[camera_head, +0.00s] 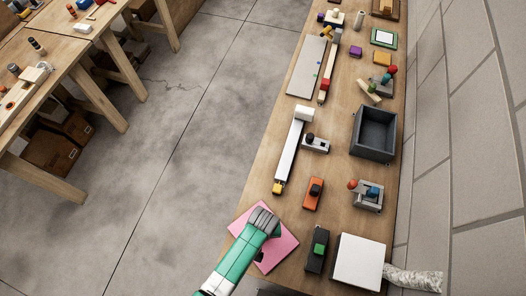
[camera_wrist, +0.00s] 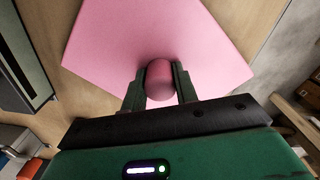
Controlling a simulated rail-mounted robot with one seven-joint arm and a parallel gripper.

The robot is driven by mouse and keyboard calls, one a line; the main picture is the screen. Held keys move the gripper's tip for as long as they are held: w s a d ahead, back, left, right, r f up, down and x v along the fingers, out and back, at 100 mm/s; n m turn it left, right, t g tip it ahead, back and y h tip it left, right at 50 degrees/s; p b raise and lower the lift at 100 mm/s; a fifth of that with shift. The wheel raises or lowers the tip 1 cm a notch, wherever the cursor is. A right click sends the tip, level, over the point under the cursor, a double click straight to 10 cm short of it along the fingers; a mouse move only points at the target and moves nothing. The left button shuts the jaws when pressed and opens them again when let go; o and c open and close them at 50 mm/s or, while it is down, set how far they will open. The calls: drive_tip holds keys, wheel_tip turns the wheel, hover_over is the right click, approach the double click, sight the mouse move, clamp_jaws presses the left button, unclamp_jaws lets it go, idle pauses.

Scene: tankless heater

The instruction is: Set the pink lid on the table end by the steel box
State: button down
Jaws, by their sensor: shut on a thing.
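The pink lid (camera_head: 279,243) is a flat square plate at the near end of the long wooden table (camera_head: 262,190), by its left edge. In the wrist view the lid (camera_wrist: 205,40) has a round pink knob (camera_wrist: 160,80) between my two fingers. My gripper (camera_wrist: 160,74) is shut on that knob; it also shows over the lid in the head view (camera_head: 263,217). I cannot tell whether the lid touches the table. A white-topped box (camera_head: 360,262) with a silvery hose stands to the lid's right. A dark grey open box (camera_head: 374,134) stands farther up the table.
A black block with a green top (camera_head: 317,250) stands between lid and white-topped box. An orange block (camera_head: 312,194) and a grey fixture (camera_head: 367,195) stand just beyond. A block wall (camera_head: 455,150) bounds the right side. Open floor (camera_head: 190,150) lies left.

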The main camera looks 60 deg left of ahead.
drive_tip(key=shift+f, duration=0.15)
drive_tip(key=c, duration=1)
unclamp_jaws()
wheel_tip(320, 180, up, 8)
drive_tip(key=shift+f+p, duration=0.1)
drive_tip(key=shift+p, duration=0.4)
